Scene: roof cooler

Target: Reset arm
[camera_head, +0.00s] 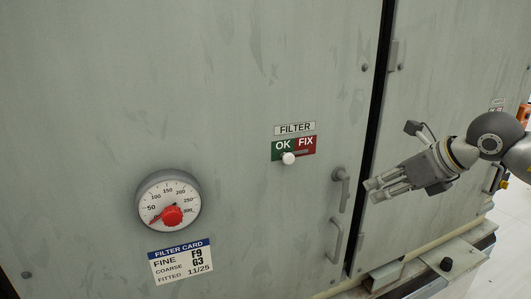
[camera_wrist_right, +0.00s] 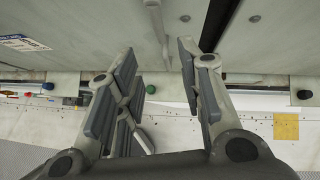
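My right gripper (camera_head: 376,190) is at the right in the head view, in front of the grey cabinet and just right of the door handle (camera_head: 341,189). In the right wrist view its fingers (camera_wrist_right: 158,85) are spread apart with nothing between them. The right arm (camera_head: 492,140) comes in from the right edge. My left gripper does not show in either view.
A lower grab handle (camera_head: 334,240) and a ledge (camera_head: 425,270) lie below my gripper.

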